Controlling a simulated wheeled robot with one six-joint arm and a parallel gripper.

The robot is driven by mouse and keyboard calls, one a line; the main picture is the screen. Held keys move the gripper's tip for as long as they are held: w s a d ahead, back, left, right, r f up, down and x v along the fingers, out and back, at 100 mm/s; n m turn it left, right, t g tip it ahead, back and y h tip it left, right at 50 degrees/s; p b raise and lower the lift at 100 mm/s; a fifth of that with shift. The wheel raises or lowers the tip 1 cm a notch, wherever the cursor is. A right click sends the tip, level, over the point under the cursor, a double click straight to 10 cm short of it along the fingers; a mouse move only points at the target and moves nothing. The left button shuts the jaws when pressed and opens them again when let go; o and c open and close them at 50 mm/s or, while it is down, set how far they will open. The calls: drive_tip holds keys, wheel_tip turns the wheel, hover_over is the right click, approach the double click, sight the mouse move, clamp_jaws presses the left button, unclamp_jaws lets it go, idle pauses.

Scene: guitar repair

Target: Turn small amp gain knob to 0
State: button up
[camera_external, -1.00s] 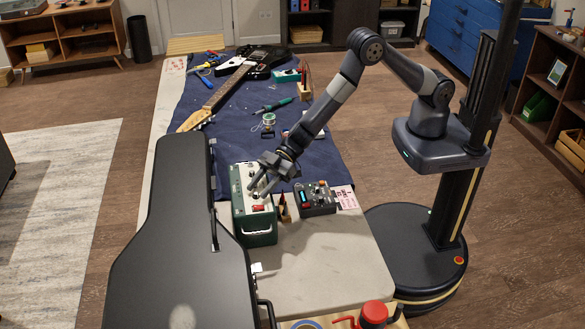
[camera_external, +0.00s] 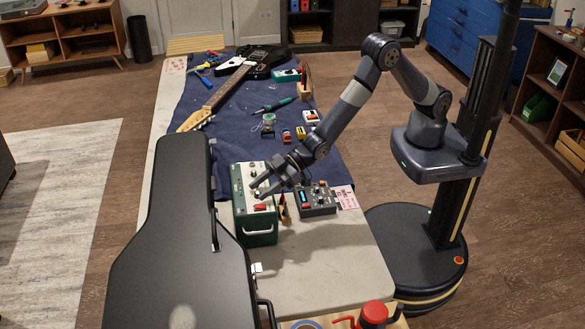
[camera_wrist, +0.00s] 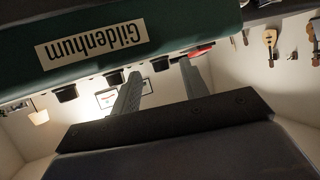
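The small amp is a green box with a pale top panel (camera_external: 241,190), standing on the table beside the guitar case. In the wrist view its green side (camera_wrist: 190,25) carries an upside-down "Gildenhum" label (camera_wrist: 92,42). Several black knobs line its panel, among them one (camera_wrist: 160,64) between my fingertips and one (camera_wrist: 115,78) left of them. A red switch (camera_wrist: 200,51) is near my right finger. My gripper (camera_external: 255,191) reaches over the panel from the right; in the wrist view its two fingers (camera_wrist: 160,72) are apart. Contact and knob markings cannot be made out.
A dark pedal box (camera_external: 318,208) with knobs stands right of the amp, under my wrist. A small holder with tools (camera_external: 284,213) is between them. The black guitar case (camera_external: 180,240) lies close on the left. A guitar (camera_external: 225,90) lies farther back on the blue mat (camera_external: 240,130).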

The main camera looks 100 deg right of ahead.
drive_tip(key=shift+s+a+f+m+h+p, duration=0.3)
drive_tip(key=shift+m+h+p, duration=0.3)
drive_tip(key=shift+p, duration=0.8)
drive_tip(key=shift+s+d, duration=0.15)
drive_tip(key=shift+s, duration=0.15)
drive_tip(key=b+v, duration=0.3)
drive_tip(key=v, duration=0.7)
drive_tip(key=w+a+r+n+g+p, duration=0.35)
drive_tip(key=a+n+g+p, duration=0.2)
drive_tip(key=a+n, duration=0.3)
wheel_tip(320, 180, up, 10)
drive_tip(key=w+d+n+g+h+p, duration=0.1)
drive_tip(key=n+g+h+p, duration=0.2)
drive_tip(key=n+h+p, duration=0.3)
drive_tip(key=shift+w+r, duration=0.2)
drive_tip(key=shift+w, duration=0.15)
drive_tip(key=shift+d, duration=0.15)
drive_tip(key=shift+c, duration=0.6)
